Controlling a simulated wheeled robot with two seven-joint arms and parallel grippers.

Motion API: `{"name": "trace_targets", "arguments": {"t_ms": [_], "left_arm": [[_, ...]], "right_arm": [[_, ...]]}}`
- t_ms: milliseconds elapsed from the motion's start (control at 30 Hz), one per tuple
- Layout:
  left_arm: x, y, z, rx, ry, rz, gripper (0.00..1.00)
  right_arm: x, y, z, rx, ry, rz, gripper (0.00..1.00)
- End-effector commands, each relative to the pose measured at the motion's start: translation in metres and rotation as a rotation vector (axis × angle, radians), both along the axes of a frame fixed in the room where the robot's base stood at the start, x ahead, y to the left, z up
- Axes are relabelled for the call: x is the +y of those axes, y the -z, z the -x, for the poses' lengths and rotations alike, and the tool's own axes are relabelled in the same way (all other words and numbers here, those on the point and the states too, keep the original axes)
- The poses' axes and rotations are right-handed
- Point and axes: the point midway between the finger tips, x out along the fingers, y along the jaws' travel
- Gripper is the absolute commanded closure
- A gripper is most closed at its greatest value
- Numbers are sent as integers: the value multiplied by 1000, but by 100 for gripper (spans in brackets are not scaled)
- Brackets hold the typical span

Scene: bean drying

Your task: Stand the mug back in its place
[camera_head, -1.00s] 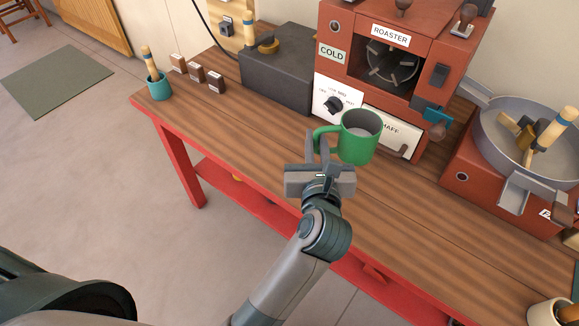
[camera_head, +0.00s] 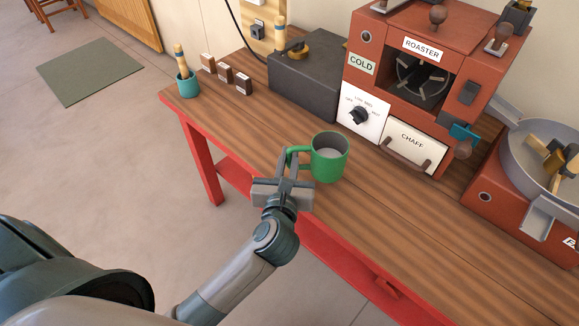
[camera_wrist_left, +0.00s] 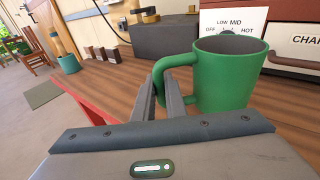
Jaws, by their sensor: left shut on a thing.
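The green mug (camera_head: 330,161) is upright above or on the wooden table near its front edge, handle to the left. My left gripper (camera_head: 291,165) is shut on the mug's handle. In the left wrist view the mug (camera_wrist_left: 229,78) is right of the fingers (camera_wrist_left: 160,98), and the handle passes between them at the top. I cannot tell whether its base touches the table. The inside of the mug looks pale grey. My right gripper is not in view.
The red roaster (camera_head: 425,52) with its chaff drawer (camera_head: 412,146) stands behind the mug. A dark box (camera_head: 305,85), small blocks (camera_head: 225,73) and a teal cup (camera_head: 188,88) are at the left. A cooling pan (camera_head: 520,150) is at the right. The tabletop (camera_head: 250,125) left of the mug is clear.

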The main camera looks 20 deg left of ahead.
Motion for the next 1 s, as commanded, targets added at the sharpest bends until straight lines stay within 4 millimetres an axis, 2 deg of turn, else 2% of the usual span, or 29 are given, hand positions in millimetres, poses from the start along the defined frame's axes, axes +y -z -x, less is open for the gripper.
{"name": "trace_targets", "arguments": {"t_ms": [167, 500, 967, 1000], "left_arm": [[0, 1, 0, -1, 0, 0, 100], [0, 37, 0, 0, 0, -1, 100], [0, 42, 0, 0, 0, 0, 100], [0, 43, 0, 1, 0, 0, 86]], "right_arm": [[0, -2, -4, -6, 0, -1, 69], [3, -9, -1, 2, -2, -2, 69], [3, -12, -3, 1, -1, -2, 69], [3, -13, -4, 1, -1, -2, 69]]}}
